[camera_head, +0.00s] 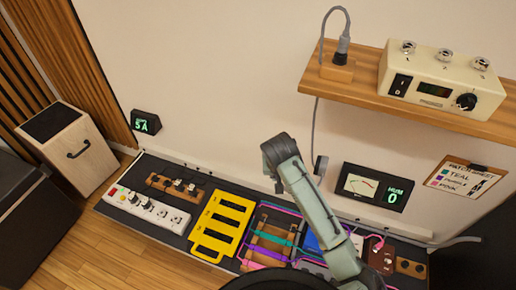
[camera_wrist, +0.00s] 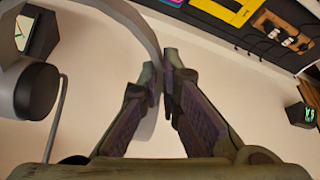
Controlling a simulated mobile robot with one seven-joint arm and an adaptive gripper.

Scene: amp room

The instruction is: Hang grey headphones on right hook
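The grey headphones show large in the wrist view, with a pale grey band (camera_wrist: 132,18) and a dark round ear cup (camera_wrist: 37,91) at the left. My gripper (camera_wrist: 163,82) has its purple-padded fingers close together at the tips, and the band runs down between them. The fingers appear shut on the band. Part of the headphones lies outside the wrist view. I cannot clearly identify the right hook in either view.
A wooden shelf (camera_head: 345,88) juts out at upper right with a cream amp (camera_head: 441,82). A cable hangs below it. The HUM display (camera_head: 376,187) is right of my arm.

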